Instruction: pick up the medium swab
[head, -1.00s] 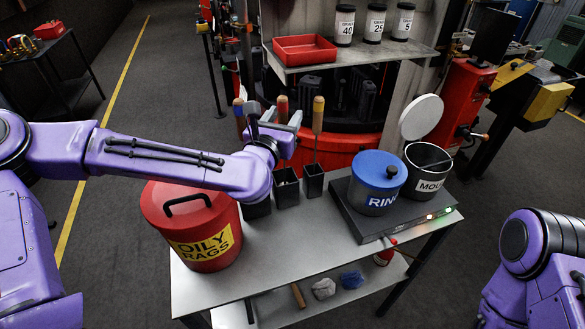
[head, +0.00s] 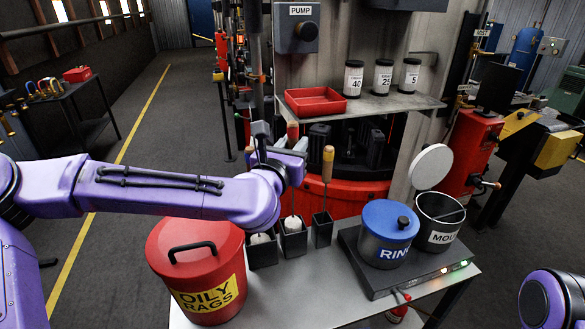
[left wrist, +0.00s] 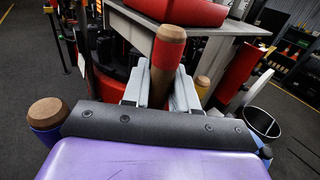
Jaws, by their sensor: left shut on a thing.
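The medium swab has a wooden handle (left wrist: 168,55) with a red band, seen in the left wrist view between my left gripper's fingers (left wrist: 160,90). In the head view my left gripper (head: 284,152) is closed around this red-banded handle (head: 292,132). A white swab head (head: 292,223) shows at the mouth of the middle black holder (head: 294,244). A blue-banded swab (left wrist: 46,113) stands to the left and a yellow-handled one (head: 327,162) to the right. My right gripper is not in view.
A red OILY RAGS bin (head: 197,262) stands left of the holders on the grey table (head: 325,298). A blue-lidded pot (head: 388,232) and a MOULD pot (head: 440,220) sit on a dark plate at right. A shelf with a red tray (head: 316,101) is behind.

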